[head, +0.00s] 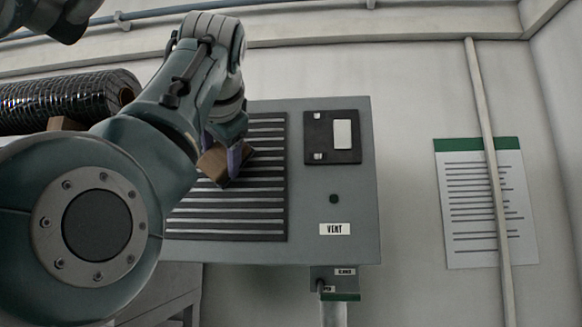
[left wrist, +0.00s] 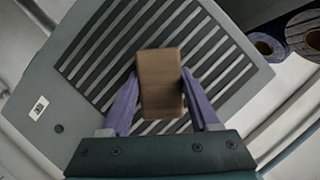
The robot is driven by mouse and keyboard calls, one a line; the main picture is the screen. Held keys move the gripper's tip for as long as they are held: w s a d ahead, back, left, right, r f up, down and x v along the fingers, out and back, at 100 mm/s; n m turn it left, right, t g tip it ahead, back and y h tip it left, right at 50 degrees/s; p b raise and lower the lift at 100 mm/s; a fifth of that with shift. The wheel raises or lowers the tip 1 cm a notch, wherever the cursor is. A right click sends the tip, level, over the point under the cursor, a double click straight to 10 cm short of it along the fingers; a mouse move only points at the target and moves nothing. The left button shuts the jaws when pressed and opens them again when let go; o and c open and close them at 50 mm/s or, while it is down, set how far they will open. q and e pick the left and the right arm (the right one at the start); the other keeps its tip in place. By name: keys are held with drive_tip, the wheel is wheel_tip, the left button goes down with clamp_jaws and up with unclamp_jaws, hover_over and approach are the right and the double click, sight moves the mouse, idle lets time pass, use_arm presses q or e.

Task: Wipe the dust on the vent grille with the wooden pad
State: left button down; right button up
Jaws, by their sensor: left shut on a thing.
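The wooden pad (head: 211,163) is a brown block held in my left gripper (head: 228,163). In the left wrist view the pad (left wrist: 160,84) sits between the two purple fingers, which are shut on it. The vent grille (head: 262,212) is a dark square with light slats on a grey panel; my arm hides its left part. The pad is in front of the grille's upper middle; whether it touches the slats I cannot tell. The grille (left wrist: 214,70) also fills the middle of the left wrist view, behind the pad. I cannot make out dust on it. My right gripper is not in view.
The grey panel (head: 350,230) carries a dark plate (head: 333,137) with a white switch at upper right and a VENT label (head: 334,229) below. A printed sheet (head: 470,205) and a pipe (head: 490,170) are on the wall at right. A dark roll (head: 65,100) lies at left.

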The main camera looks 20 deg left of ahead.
use_arm(q)
drive_tip(key=shift+w+d, duration=0.25)
drive_tip(key=shift+d, duration=0.5)
drive_tip(key=shift+w+d, duration=0.2)
drive_tip(key=shift+d, duration=0.5)
drive_tip(key=shift+s+d, duration=0.1)
drive_tip(key=shift+d, duration=0.05)
drive_tip(key=shift+s+a+b, duration=0.15)
drive_tip(key=shift+s+a, duration=0.05)
drive_tip(key=shift+a, duration=0.9)
drive_tip(key=shift+s+a+b, duration=0.15)
drive_tip(key=shift+a, duration=0.9)
drive_tip(key=a, duration=0.1)
drive_tip(key=s+a, duration=0.1)
drive_tip(key=a, duration=0.1)
drive_tip(key=shift+a+b, duration=0.3)
